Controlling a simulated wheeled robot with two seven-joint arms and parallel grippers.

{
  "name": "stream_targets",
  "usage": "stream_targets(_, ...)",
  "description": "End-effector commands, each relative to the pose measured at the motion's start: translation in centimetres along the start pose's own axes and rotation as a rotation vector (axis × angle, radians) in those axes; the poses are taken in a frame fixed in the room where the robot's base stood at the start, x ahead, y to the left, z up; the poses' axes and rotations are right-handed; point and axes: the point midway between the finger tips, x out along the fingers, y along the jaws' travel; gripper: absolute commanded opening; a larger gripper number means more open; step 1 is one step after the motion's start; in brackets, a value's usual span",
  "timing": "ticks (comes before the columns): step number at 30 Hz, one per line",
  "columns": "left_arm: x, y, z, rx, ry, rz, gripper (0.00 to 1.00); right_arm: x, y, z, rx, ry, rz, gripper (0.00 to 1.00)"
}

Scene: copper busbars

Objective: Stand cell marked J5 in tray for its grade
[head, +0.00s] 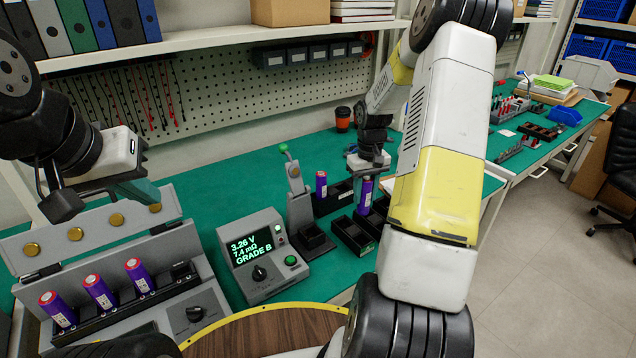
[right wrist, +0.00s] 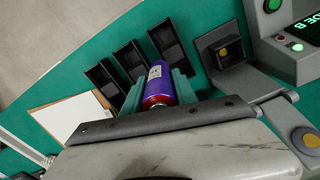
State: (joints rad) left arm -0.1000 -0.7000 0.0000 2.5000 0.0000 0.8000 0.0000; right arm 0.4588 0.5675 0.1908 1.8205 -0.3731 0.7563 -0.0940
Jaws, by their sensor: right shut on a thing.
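My right gripper (head: 368,160) is shut on a purple cell (head: 366,196), held upright at the small black trays. In the right wrist view the cell (right wrist: 160,84) sits between the teal fingers, its label too small to read. Three black trays (right wrist: 103,74) show there; the front one (head: 352,238) looks empty in the head view. I cannot tell whether the held cell touches a tray floor. Another purple cell (head: 321,184) stands at the back tray. The tester (head: 262,255) reads 3.26 V, 7.4 mΩ, GRADE B. My left gripper (head: 100,200) is open and empty above the left rack.
Three purple cells with red tops (head: 99,291) stand in the grey rack (head: 150,300) at left. A grey lever fixture (head: 298,205) stands between tester and trays, with no cell in it. An orange-lidded cup (head: 343,119) is behind. Green mat (head: 225,185) is clear behind the tester.

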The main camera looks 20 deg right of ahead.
Motion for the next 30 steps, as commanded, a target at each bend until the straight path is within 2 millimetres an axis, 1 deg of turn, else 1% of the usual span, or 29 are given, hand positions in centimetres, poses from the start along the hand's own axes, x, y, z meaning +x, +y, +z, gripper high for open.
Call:
stream_targets(1, 0.0, 0.0, 0.0, 0.0, 0.0, 0.0, 0.0, 0.1, 1.8, 0.6, 0.008, 0.001, 0.0, 0.0)
stream_targets(3, 0.0, 0.0, 0.0, 0.0, 0.0, 0.0, 0.0, 0.3, 3.6, 1.1, 0.008, 0.002, 0.001, 0.0)
stream_targets(6, 0.0, 0.0, 0.0, 0.0, 0.0, 0.0, 0.0, 0.4, 5.4, 1.8, 0.007, 0.005, 0.003, 0.0)
stream_targets(9, 0.0, 0.0, 0.0, 0.0, 0.0, 0.0, 0.0, 0.5, 6.4, 2.1, 0.004, 0.007, 0.004, 0.0)
stream_targets(14, 0.0, 0.0, 0.0, 0.0, 0.0, 0.0, 0.0, 1.1, 6.8, 2.3, 0.003, 0.006, 0.004, 0.0)
stream_targets(24, 0.0, 0.0, 0.0, 0.0, 0.0, 0.0, 0.0, 4.2, 6.7, 2.3, 0.003, 0.005, 0.004, 0.0)
stream_targets(30, 0.0, 0.0, 0.0, 0.0, 0.0, 0.0, 0.0, 4.5, 6.8, 2.2, 0.003, 0.007, 0.005, 0.0)
